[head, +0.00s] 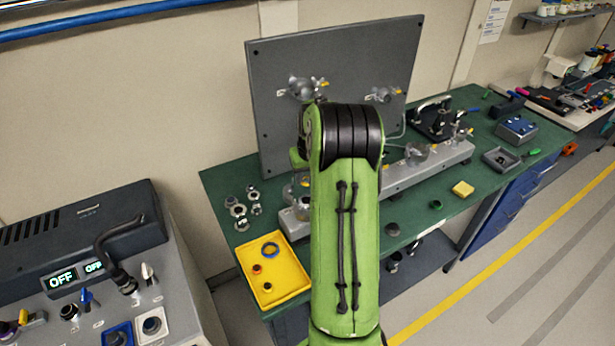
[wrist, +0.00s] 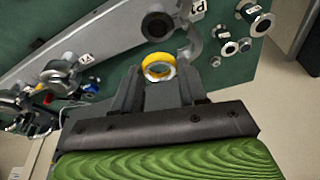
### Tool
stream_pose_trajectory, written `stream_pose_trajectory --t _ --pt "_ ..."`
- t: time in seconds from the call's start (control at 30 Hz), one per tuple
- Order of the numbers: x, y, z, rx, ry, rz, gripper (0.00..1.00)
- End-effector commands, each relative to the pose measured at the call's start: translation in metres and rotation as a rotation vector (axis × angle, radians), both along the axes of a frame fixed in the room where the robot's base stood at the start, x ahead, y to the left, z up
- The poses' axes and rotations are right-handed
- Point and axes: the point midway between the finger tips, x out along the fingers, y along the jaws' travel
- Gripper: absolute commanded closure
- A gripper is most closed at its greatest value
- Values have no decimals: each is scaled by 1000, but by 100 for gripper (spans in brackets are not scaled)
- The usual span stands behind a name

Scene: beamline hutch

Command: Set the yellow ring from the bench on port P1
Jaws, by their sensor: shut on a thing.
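The yellow ring (wrist: 158,67) is between the fingertips of my gripper (wrist: 160,82) in the wrist view, with its opening showing. My gripper is shut on it and holds it over the bench. Just beyond it, a round port with a dark opening (wrist: 157,26) sits near the end of the grey beam. A label (wrist: 198,7) stands beside that port, too small and turned to read surely. The ring and port look apart in the picture; the height between them cannot be told. In the head view my arm hides the gripper and ring.
The green bench (head: 222,182) carries the grey beam (head: 395,182) and an upright grey panel (head: 345,65). Several loose metal fittings (head: 240,210) lie left of the beam. A yellow tray (head: 290,285) with small rings is at the front left.

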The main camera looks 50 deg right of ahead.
Motion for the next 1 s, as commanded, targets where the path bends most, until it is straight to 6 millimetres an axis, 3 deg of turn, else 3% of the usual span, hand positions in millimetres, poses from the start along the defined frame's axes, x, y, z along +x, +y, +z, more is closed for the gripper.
stream_pose_trajectory --t 0.5,1.0 --pt "0 1 -61 2 1 3 86" --pt "0 1 -64 1 0 4 86"
